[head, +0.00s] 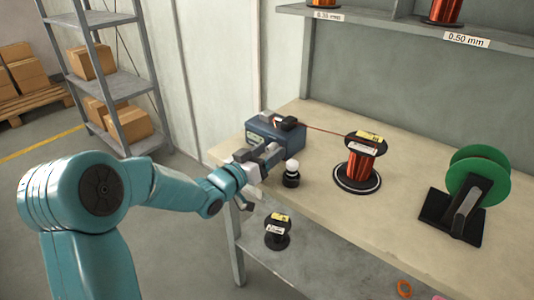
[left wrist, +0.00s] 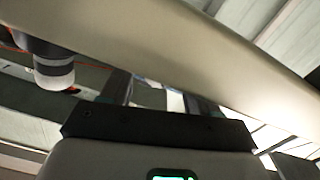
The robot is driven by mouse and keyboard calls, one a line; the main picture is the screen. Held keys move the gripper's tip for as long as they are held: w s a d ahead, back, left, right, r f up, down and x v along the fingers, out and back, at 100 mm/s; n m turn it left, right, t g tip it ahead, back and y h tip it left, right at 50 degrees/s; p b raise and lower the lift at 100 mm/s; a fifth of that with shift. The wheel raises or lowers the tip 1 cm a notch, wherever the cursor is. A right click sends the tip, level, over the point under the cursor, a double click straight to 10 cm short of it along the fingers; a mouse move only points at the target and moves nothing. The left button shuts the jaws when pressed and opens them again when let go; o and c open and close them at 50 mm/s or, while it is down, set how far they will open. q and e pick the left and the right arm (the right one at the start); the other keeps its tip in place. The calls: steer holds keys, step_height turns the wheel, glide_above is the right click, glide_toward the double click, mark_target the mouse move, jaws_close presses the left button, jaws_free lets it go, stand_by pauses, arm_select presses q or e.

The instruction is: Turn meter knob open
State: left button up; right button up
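The meter appears to be the blue-grey box (head: 290,135) at the back left of the bench, with a dark piece on top and a copper wire running from it. My left gripper (head: 266,153) is in front of the box, covering part of its front face. No knob can be made out there. In the left wrist view its two fingers (left wrist: 160,97) stand apart, with nothing clearly held between them. A pale surface crosses that view and hides much beyond the fingers. My right gripper is not in view.
A small black stand with a white ball (head: 292,166) is close right of my left gripper. A copper spool (head: 364,160) and a green reel (head: 485,172) stand further right on the bench (head: 330,215). A black spool (head: 277,236) sits on the lower shelf.

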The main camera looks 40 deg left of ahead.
arm_select(q)
steer(key=s+a, duration=0.1)
steer(key=s, duration=1.5)
steer(key=shift+s+a+p, duration=0.15)
steer(key=shift+a+p, duration=0.15)
steer(key=shift+p, duration=0.1)
steer(key=shift+d, duration=0.1)
